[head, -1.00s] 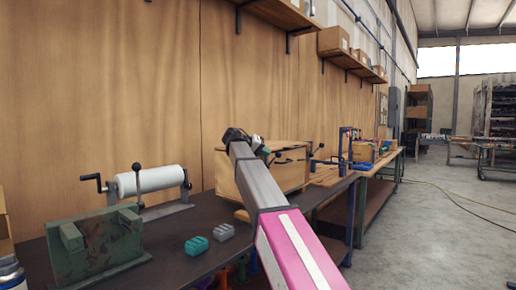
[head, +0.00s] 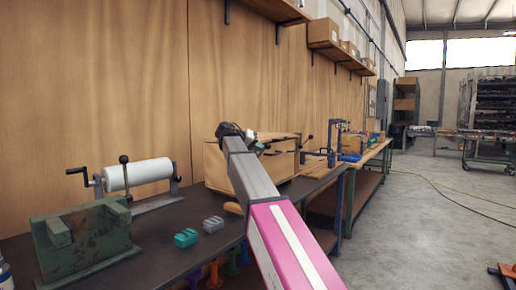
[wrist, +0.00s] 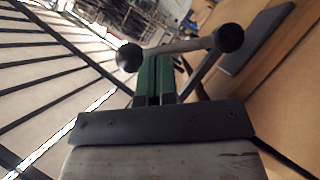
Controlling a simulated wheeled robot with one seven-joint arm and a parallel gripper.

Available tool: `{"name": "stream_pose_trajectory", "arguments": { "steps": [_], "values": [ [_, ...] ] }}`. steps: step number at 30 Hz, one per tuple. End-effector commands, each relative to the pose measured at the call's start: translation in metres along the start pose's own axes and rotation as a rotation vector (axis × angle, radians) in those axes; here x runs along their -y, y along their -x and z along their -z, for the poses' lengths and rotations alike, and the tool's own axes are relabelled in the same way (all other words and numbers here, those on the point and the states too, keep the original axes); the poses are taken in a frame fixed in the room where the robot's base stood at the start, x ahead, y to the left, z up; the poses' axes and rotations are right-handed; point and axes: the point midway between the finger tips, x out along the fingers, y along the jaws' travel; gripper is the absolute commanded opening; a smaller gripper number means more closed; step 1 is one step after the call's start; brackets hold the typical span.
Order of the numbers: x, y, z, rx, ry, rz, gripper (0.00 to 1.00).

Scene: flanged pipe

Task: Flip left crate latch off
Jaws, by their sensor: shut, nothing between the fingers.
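The wooden crate (head: 217,166) stands on the dark bench, partly hidden behind my arm. A dark lever with a round black knob (head: 310,137) sticks up at its right side. My gripper (head: 262,144) is at the top of the crate, small and partly hidden by my arm in the head view. In the wrist view my green fingers (wrist: 156,70) are together and empty. A black knob (wrist: 130,57) shows just left of the fingertips, and a second knob (wrist: 229,38) on a metal rod shows to the right. I cannot tell which is the left latch, or whether the fingers touch it.
A blue frame (head: 350,150) stands beyond the crate. The concrete floor to the right is open.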

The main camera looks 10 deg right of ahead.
Motion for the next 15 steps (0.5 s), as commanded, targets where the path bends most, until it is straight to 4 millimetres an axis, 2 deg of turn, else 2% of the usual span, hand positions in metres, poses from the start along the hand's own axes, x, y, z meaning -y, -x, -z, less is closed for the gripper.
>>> {"name": "stream_pose_trajectory", "arguments": {
  "steps": [15],
  "values": [
    [-0.0044, -0.005, -0.0084, 0.0, -0.107, 0.071, 0.0]
  ]
}}
